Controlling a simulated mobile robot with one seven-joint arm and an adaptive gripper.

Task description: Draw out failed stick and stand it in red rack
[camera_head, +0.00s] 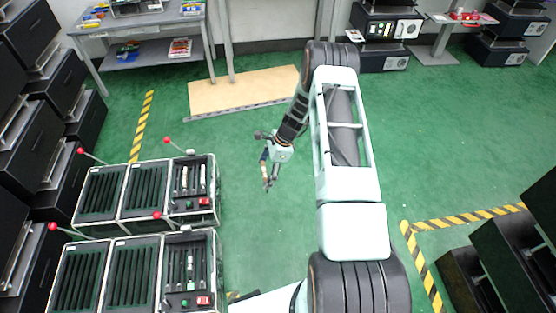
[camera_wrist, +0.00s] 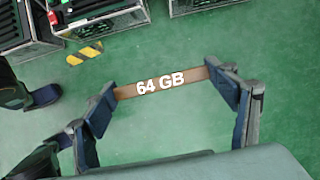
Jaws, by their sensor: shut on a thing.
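My gripper (camera_head: 267,180) hangs over the green floor, right of the lever fixtures. In the wrist view its two fingers (camera_wrist: 165,92) are closed on the ends of a brown stick (camera_wrist: 125,92) marked "64 GB". The stick spans the gap between the fingertips, clear of any slot. Two black slotted fixtures stand at the left, a far one (camera_head: 132,170) and a near one (camera_head: 121,234). Their right bays hold a few light sticks. I cannot tell any rack as red; red shows only on lever knobs and buttons.
Red-knobbed levers (camera_head: 167,141) stick up from the fixtures. Dark cabinets (camera_head: 38,90) line the left side. A grey bench (camera_head: 150,20) stands at the back, with a beige board (camera_head: 235,92) on the floor before it. The floor around my gripper is clear.

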